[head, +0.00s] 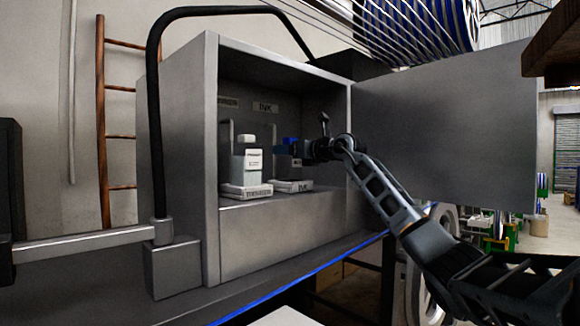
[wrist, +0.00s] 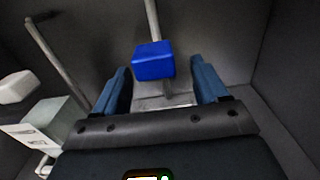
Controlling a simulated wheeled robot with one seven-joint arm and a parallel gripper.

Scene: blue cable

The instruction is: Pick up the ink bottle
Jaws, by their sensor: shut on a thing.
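The ink bottle has a blue cap (head: 291,141) and is inside the open grey cabinet, at the holder (head: 291,187) labelled INK. My gripper (head: 282,150) reaches in from the right and is shut on the bottle just below the cap. In the wrist view the blue cap (wrist: 153,61) lies between the two blue fingers of my gripper (wrist: 160,75). The fingers and palm hide much of the bottle's body. I cannot tell whether its bottom touches the holder.
A white-capped bottle (head: 247,158) stands on its own labelled holder (head: 246,191) to the left. It also shows in the wrist view (wrist: 45,122). Thin upright rods stand behind both bottles. The cabinet walls (head: 210,170) enclose the space, and its door (head: 440,130) hangs open at right.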

